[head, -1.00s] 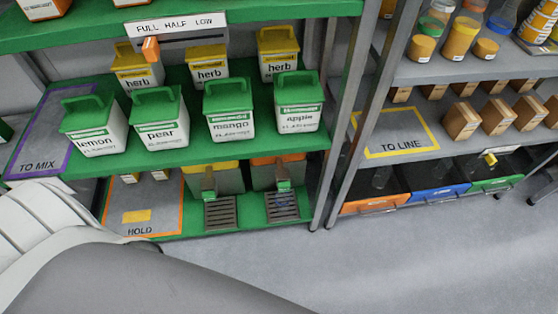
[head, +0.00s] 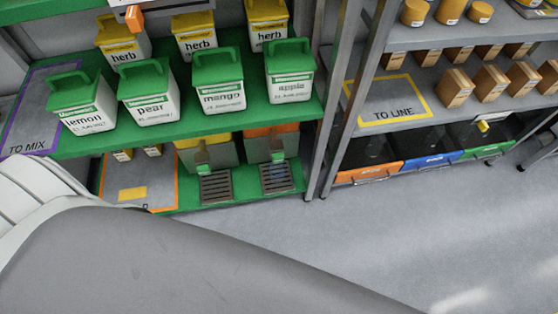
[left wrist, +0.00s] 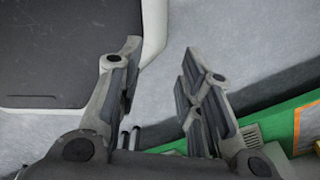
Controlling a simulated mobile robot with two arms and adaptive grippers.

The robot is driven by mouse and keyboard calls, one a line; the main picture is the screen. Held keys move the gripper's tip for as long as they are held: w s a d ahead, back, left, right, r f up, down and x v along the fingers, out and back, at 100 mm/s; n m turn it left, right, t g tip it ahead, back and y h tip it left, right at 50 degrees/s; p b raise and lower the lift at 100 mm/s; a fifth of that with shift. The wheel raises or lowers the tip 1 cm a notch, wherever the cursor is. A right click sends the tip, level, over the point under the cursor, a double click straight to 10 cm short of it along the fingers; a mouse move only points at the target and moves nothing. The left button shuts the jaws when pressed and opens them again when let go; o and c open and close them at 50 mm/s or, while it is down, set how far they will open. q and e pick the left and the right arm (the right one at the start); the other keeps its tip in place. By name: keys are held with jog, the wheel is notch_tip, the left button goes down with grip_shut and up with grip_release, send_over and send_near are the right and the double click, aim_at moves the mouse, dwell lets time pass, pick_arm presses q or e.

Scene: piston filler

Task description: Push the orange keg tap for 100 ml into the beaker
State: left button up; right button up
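The orange keg (head: 262,131) stands on the low green shelf, right of a yellow keg (head: 220,148). Its tap (head: 277,156) is at its front, above a dark drip grate (head: 276,184). A faint, clear, bluish shape on that grate may be the beaker; it is too small to be sure. My left gripper (left wrist: 161,55) is open and empty in the left wrist view, over grey floor, apart from the green shelf edge. It is not seen in the head view, where my large arm fills the lower left. My right gripper is in neither view.
Green-lidded tubs, such as mango (head: 219,84), stand on the shelf above the kegs. A metal rack post (head: 331,110) stands right of the kegs. Orange, blue and green bins (head: 430,162) sit low on the right rack. The floor (head: 390,240) in front is clear.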

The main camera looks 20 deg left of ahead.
pick_arm(q)
grip_shut()
dwell(1.1)
